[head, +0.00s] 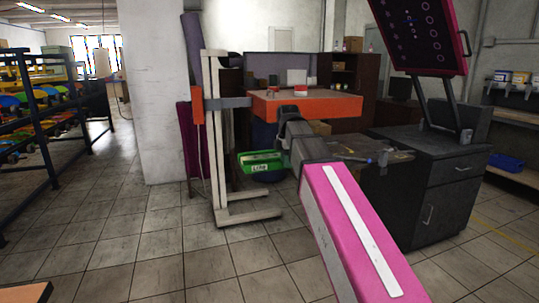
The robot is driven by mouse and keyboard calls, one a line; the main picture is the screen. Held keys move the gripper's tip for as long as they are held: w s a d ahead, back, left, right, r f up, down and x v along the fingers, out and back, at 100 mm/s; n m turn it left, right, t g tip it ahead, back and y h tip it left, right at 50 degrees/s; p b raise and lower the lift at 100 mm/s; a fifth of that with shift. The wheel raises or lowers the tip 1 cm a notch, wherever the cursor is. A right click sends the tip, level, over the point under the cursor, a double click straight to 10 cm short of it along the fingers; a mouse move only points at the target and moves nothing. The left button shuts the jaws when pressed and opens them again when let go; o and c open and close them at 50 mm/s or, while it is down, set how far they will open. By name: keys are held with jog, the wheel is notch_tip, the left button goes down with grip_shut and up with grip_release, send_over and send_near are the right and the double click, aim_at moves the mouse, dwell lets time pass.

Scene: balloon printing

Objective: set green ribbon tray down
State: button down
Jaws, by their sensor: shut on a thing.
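The green ribbon tray (261,163) is a small bright green tray with a pale label bearing dark writing on its front. It appears in the middle of the head view, just left of my grey wrist, below the level of the orange tabletop. My gripper (282,161) is shut on the tray at its right side, and my own arm hides most of the fingers. I cannot tell whether the tray touches anything beneath it; a dark rounded shape (268,178) shows under it.
An orange-topped table (335,106) with small items stands behind my arm. A cream upright stand (213,140) is left of the tray. A dark cabinet (440,190) with a tilted pink-framed screen (420,30) stands right. Stocked shelves (40,130) are far left. The tiled floor (130,240) at left is clear.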

jog(key=shift+w+d+f+m, duration=0.1)
jog(key=shift+d+f+m, duration=0.25)
jog(key=shift+d+m, duration=0.15)
jog(key=s+d+f+m, duration=0.2)
jog(key=d+f+m, duration=0.3)
jog(key=m, duration=0.5)
jog(key=s+d+f+m, duration=0.2)
jog(key=d+f+m, duration=0.4)
jog(key=m, duration=0.4)
jog(key=shift+s+d+f, duration=0.25)
jog(key=shift+d+f, duration=0.05)
jog(key=shift+d, duration=0.05)
